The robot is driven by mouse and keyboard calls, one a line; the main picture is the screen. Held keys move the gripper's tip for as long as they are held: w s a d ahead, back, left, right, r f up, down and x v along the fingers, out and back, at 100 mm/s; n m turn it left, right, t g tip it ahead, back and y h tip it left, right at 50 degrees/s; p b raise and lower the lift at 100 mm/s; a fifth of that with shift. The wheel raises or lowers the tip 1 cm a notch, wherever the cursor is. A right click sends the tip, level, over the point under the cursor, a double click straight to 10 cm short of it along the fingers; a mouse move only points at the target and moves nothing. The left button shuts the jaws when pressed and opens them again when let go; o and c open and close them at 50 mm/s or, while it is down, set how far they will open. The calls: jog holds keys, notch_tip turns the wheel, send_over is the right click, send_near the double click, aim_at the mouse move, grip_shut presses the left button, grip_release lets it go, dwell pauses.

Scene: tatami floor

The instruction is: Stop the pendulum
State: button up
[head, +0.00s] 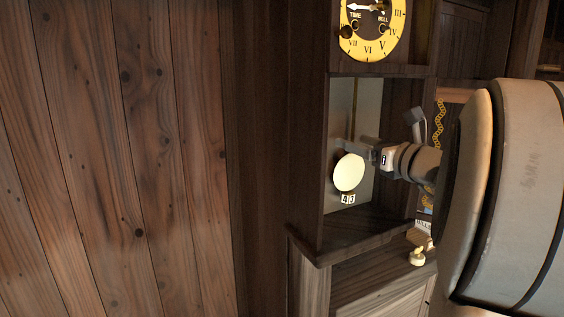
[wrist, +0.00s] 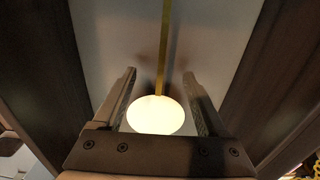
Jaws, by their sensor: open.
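The pendulum bob is a pale yellow disc (head: 348,172) inside the open case of a wooden wall clock, below the yellow dial (head: 385,45). In the wrist view the bob (wrist: 156,115) hangs from a thin brass rod (wrist: 164,45). My gripper (head: 347,150) reaches into the case from the right. In the wrist view its two fingers (wrist: 160,82) are open, one on each side of the rod and the bob's upper part. No clear contact with either finger shows. The fingertips are partly hard to make out in the head view.
Dark wooden side walls of the case (wrist: 270,70) stand close on both sides of my gripper. The case floor (head: 355,228) lies below the bob. A small label reading 43 (head: 348,199) sits under it. A yellow knob-like object (head: 417,257) is at the lower right.

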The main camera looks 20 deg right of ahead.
jog(key=s, duration=0.8)
jog(key=shift+s+d, duration=0.3)
jog(key=shift+f, duration=0.1)
